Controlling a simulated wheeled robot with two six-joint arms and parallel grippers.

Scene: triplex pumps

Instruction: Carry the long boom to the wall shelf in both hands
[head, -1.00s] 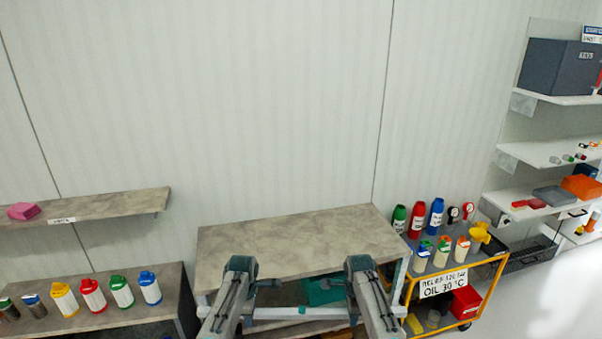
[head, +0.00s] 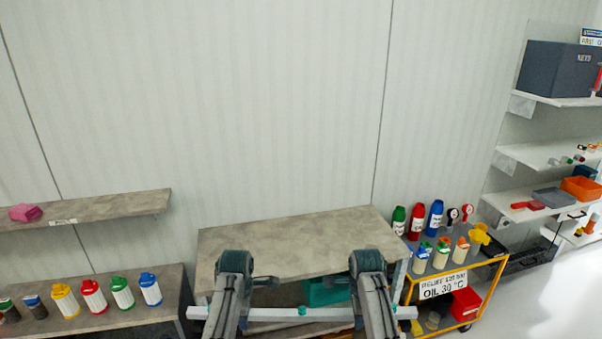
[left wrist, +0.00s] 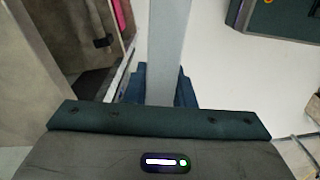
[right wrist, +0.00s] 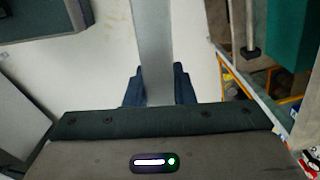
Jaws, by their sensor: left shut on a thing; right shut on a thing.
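The long boom (head: 275,314) is a pale grey bar lying nearly level across the lower middle of the head view, with a small teal mark near its middle. My left gripper (head: 236,270) and right gripper (head: 367,270) are apart along it, and my arms hide parts of it. The boom also runs between the jaws in the left wrist view (left wrist: 166,50) and the right wrist view (right wrist: 153,50). Both grippers are shut on it. A grey board shelf (head: 120,208) is on the wall at the left; I cannot tell if it is the task's shelf.
A grey-topped bench (head: 300,240) stands beyond the boom, with a teal box (head: 325,291) below its top. A yellow cart (head: 495,285) with bottles is to its right. Several coloured canisters stand on the left lower bench (head: 165,275). White shelves (head: 545,153) are at far right.

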